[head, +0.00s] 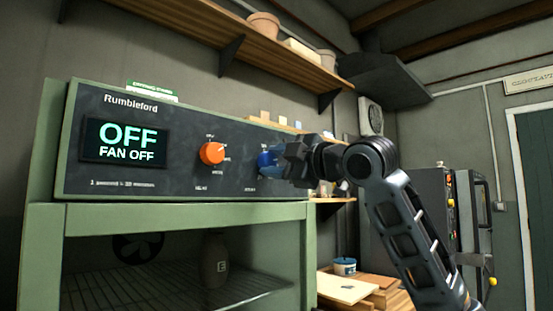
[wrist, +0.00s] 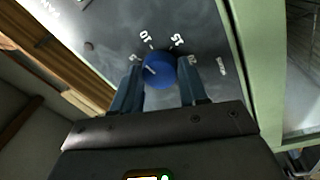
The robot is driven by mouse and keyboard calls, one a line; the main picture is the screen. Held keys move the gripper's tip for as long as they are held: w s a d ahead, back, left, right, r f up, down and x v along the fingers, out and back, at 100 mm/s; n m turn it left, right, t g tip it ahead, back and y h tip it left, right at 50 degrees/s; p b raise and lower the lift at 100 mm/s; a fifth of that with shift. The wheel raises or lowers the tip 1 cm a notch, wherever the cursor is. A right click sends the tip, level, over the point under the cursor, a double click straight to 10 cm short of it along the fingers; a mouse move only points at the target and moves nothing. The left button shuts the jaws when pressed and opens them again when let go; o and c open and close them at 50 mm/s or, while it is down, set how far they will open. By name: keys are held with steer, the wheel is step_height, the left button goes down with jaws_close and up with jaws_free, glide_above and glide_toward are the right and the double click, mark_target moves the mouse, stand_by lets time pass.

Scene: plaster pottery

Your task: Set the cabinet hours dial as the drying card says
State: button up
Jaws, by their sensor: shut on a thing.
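The drying cabinet's dark front panel (head: 185,115) carries a lit display (head: 125,143) reading OFF and FAN OFF. The blue dial (head: 265,158) sits to the right on the panel, partly hidden by my gripper (head: 280,160). In the wrist view the blue dial (wrist: 158,70) lies between the blue fingers of my gripper (wrist: 163,74), which are shut on it. Printed marks ring the dial, 10 and 15 among them; a pale line on its face points roughly left. A small green-and-white card (head: 152,90) stands on the cabinet top, its text too small to read.
An orange knob (head: 212,153) is left of the blue dial. The cabinet interior below holds a wire rack (head: 175,288) and a dark vase (head: 215,262). A wooden shelf (head: 215,35) with pots hangs above. Boards and a tub (head: 345,267) lie at lower right.

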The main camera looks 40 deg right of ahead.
steer(key=m+h+p, duration=0.1)
steer(key=m+p, duration=0.2)
steer(key=m, duration=0.4)
steer(key=shift+a+p, duration=0.15)
steer(key=shift+p, duration=0.15)
steer(key=m+p, duration=0.2)
steer(key=m, duration=0.1)
steer(key=m+p, duration=0.3)
steer(key=m, duration=0.1)
steer(key=shift+r+g+h, duration=0.1)
steer(key=shift+g+h, duration=0.2)
steer(key=m+p, duration=0.5)
steer(key=shift+a+m+g, duration=0.1)
steer(key=shift+m+g, duration=0.2)
steer(key=m+p, duration=0.1)
steer(key=m, duration=0.1)
steer(key=shift+m+p, duration=0.3)
steer(key=shift+m, duration=1.5)
steer(key=o, duration=1.1)
steer(key=shift+c, duration=0.2)
